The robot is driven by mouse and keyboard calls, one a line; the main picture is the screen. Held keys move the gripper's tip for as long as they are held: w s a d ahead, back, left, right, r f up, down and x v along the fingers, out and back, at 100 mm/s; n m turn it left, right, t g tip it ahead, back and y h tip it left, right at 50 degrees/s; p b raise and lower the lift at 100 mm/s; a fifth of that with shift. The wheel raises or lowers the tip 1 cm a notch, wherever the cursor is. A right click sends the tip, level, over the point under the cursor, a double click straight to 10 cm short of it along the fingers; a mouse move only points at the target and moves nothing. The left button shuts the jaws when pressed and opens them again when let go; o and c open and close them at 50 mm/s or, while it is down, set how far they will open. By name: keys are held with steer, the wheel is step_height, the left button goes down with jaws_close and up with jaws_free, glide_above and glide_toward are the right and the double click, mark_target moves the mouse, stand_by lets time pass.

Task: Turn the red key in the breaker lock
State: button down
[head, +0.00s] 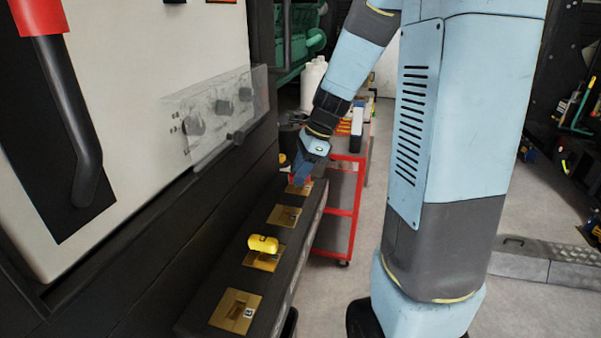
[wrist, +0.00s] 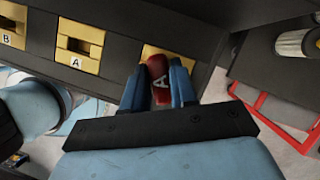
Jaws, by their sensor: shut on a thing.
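The dark ledge (head: 207,308) carries a row of brass plates, including plate A (wrist: 80,47) and plate B (wrist: 12,25). A yellow key (head: 263,243) stands in one. A cabinet with a clear cover (head: 215,112) rises on the left. A red cart (head: 343,212) is close behind.

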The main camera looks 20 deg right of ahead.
steer(key=m+t, duration=0.1)
steer(key=m, duration=0.2)
steer(key=m+t+h, duration=0.1)
steer(key=m, duration=0.2)
steer(key=c, duration=0.8)
jaws_free()
steer(key=shift+r, duration=3.8)
